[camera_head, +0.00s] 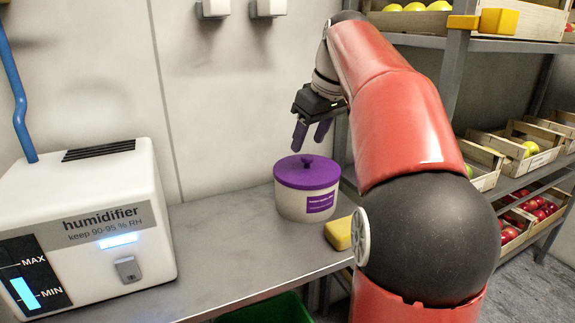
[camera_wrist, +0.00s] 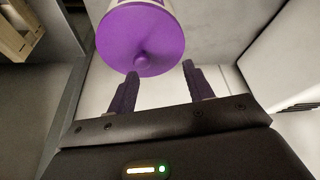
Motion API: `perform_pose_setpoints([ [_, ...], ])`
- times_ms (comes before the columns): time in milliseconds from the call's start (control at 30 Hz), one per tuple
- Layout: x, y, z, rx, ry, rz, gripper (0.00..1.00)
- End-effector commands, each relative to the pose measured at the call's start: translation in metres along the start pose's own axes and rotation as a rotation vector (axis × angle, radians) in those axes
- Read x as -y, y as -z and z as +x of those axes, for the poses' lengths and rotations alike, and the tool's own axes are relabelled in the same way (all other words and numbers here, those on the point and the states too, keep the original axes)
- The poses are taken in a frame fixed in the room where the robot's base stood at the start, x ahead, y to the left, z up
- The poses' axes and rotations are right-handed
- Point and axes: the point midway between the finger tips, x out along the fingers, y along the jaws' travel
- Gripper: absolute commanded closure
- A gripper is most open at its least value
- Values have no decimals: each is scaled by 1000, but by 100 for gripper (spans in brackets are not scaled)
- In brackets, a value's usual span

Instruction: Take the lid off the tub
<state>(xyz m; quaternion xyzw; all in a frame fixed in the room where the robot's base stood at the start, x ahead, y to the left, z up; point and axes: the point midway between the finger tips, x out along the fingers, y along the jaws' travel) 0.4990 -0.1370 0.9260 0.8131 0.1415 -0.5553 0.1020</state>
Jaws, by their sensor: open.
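The tub (camera_head: 306,200) is a white cylinder with a purple label, upright on the metal counter. Its purple lid (camera_head: 307,173) is on top and has a small round knob (camera_head: 307,160) in the middle. In the wrist view the lid (camera_wrist: 122,40) fills the upper middle, with its knob (camera_wrist: 145,60) near the purple fingers. My gripper (camera_head: 311,136) is open and empty, just above the lid, with its fingers pointing down. In the wrist view, my gripper (camera_wrist: 160,80) shows its two fingers apart. The fingers do not appear to touch the knob.
A white humidifier (camera_head: 85,215) stands on the counter (camera_head: 225,235) at the left. A yellow block (camera_head: 339,233) lies right of the tub, near my arm. Shelves with apple crates (camera_head: 487,165) stand at the right. A green bin (camera_head: 270,310) is below the counter's front edge.

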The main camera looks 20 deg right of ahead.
Motion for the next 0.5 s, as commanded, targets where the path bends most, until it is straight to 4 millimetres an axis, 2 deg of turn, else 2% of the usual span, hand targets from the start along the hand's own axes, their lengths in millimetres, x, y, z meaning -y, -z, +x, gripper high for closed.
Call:
perform_pose_setpoints([
  [33, -17, 4, -4, -6, 12, -14, 48],
  [200, -43, 8, -10, -19, 35, -59, 48],
  [500, -43, 8, 18, -20, 39, -69, 48],
])
